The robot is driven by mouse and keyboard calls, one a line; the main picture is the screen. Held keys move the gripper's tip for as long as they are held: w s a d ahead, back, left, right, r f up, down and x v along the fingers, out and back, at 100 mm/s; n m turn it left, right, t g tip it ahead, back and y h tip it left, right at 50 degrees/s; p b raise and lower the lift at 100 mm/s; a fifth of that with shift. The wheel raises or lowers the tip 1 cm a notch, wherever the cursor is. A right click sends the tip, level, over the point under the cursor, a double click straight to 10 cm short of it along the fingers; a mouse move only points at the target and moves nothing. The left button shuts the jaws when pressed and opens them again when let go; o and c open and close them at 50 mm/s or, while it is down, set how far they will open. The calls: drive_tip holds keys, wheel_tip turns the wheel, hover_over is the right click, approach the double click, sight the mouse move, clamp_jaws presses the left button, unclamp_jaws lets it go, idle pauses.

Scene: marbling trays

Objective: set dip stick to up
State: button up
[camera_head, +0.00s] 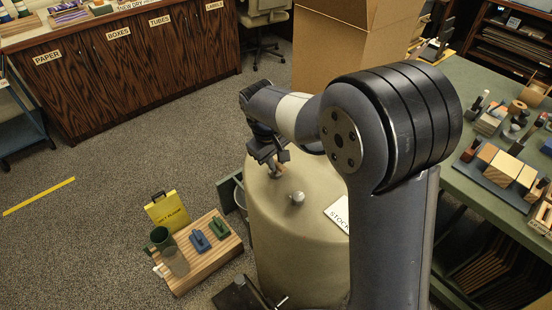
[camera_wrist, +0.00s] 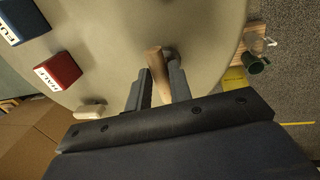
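A wooden handle (camera_wrist: 156,66), which looks like the dip stick, stands at the top of a large round beige tank (camera_wrist: 115,35). In the wrist view it leans slightly between the two fingers of my gripper (camera_wrist: 159,84). The fingers are close on both sides of it, but I cannot tell whether they touch it. In the head view my gripper (camera_head: 270,156) is low over the tank's far top edge, with the brown handle (camera_head: 281,158) partly hidden by it. The tank (camera_head: 300,245) also shows there, partly behind my arm.
On the tank top are a blue block (camera_wrist: 22,18) marked FULL, a red block (camera_wrist: 58,71) marked HALF and a pale knob (camera_wrist: 90,111). A wooden board (camera_head: 204,262) with a green cup (camera_head: 161,238) lies left of the tank. A cardboard box (camera_head: 340,50) stands behind. The left floor is open.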

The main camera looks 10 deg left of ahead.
clamp_jaws()
drive_tip(key=shift+r, duration=0.15)
wheel_tip(320, 180, up, 39)
drive_tip(key=p, duration=1.8)
drive_tip(key=shift+o, duration=2.4)
unclamp_jaws()
